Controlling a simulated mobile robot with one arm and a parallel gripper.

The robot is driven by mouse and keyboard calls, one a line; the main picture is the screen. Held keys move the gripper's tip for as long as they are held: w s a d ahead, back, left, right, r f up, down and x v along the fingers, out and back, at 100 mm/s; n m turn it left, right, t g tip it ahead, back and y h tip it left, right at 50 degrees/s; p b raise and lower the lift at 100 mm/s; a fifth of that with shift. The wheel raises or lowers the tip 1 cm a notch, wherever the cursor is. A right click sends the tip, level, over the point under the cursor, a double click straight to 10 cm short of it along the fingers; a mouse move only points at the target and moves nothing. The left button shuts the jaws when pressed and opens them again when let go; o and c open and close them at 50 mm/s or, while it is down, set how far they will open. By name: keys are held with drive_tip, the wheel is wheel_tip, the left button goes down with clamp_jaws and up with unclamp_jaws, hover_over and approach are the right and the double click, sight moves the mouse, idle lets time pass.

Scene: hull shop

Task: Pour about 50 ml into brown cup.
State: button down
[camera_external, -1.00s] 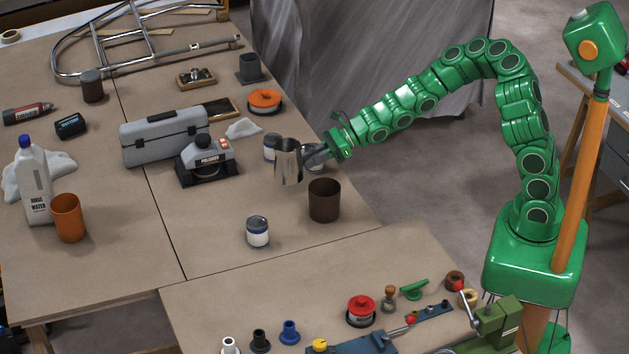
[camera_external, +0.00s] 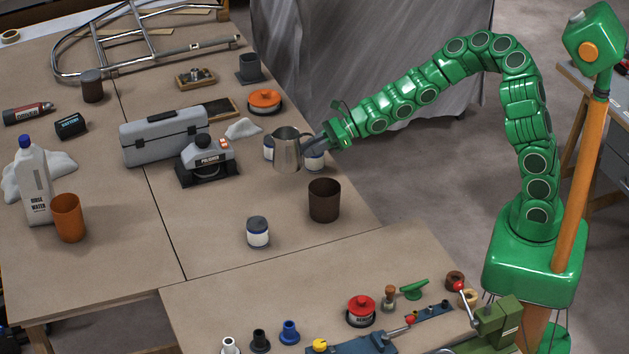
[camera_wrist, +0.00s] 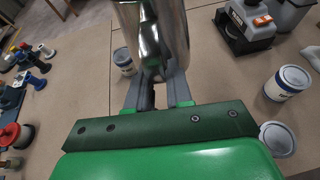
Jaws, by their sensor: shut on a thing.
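The brown cup (camera_external: 324,201) stands upright on the table, near its right edge, in the external view; I cannot see what is in it. My gripper (camera_external: 312,148) is shut on a shiny metal pitcher (camera_external: 287,151), which it holds above and behind the cup, to its upper left in the picture. The pitcher looks close to upright, with its mouth up, and its contents do not show. In the wrist view the pitcher (camera_wrist: 152,35) fills the space ahead of my gripper (camera_wrist: 157,90). The brown cup does not show clearly there.
White-and-blue cans stand around the pitcher, one of them (camera_external: 257,232) left of the cup in front. A polisher (camera_external: 207,165), grey toolbox (camera_external: 163,137) and orange disc (camera_external: 264,101) are behind. An orange cup (camera_external: 68,218) and a rinse-water bottle (camera_external: 34,180) stand far left.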

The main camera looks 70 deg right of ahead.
drive_tip(key=shift+w+d+r+m+t+h, duration=0.1)
drive_tip(key=shift+w+d+r+m+h, duration=0.05)
drive_tip(key=shift+r, duration=0.45)
drive_tip(key=shift+w+d+r+m+t+h, duration=0.1)
drive_tip(key=shift+d+r+h, duration=0.1)
drive_tip(key=shift+r, duration=0.45)
drive_tip(key=shift+w+d+r+m+t+h, duration=0.1)
drive_tip(key=shift+w+r+m+h, duration=0.05)
drive_tip(key=shift+r, duration=0.45)
wheel_tip(320, 180, up, 12)
drive_tip(key=m+t+h, duration=0.1)
drive_tip(key=m+h, duration=0.2)
hover_over(310, 134)
drive_tip(key=w+d, duration=0.6)
drive_tip(key=d, duration=0.1)
drive_tip(key=shift+w+a, duration=0.1)
drive_tip(key=shift+w, duration=0.45)
drive_tip(key=shift+w, duration=0.1)
